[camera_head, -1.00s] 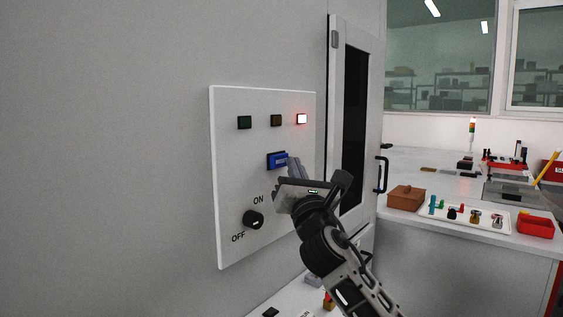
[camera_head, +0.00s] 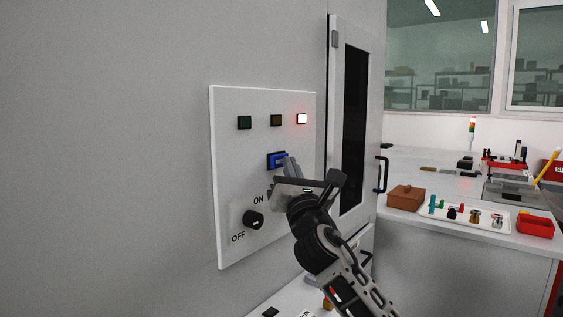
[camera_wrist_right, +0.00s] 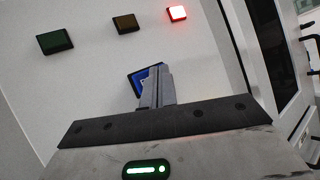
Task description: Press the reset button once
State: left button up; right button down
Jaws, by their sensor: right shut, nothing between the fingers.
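The blue reset button (camera_head: 275,160) sits in a dark frame on the white wall panel (camera_head: 228,150). My right gripper (camera_head: 289,164) is shut and empty, its fingertips at the button's right side and covering part of its face. In the right wrist view the shut fingers (camera_wrist_right: 156,80) point at the blue button (camera_wrist_right: 141,80) and hide most of it. I cannot tell whether the tips touch it or whether it is pushed in. My left gripper is not in view.
Above the button, the red lamp (camera_head: 301,119) is lit; the green lamp (camera_head: 244,122) and amber lamp (camera_head: 276,120) are dark. The black ON/OFF knob (camera_head: 253,219) is below. A cabinet door (camera_head: 340,120) stands right of the panel, and a cluttered workbench (camera_head: 400,222) is further right.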

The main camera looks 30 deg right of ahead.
jog(key=shift+w+a, duration=0.15)
jog(key=shift+w, duration=0.15)
jog(key=shift+s, duration=0.15)
dwell(0.5)
jog(key=shift+s+d+p, duration=0.35)
jog(key=shift+s, duration=0.3)
jog(key=s, duration=0.1)
jog(key=s+d+p, duration=0.1)
jog(key=s, duration=0.1)
jog(key=s+d, duration=0.1)
jog(key=shift+s, duration=0.3)
dwell(0.7)
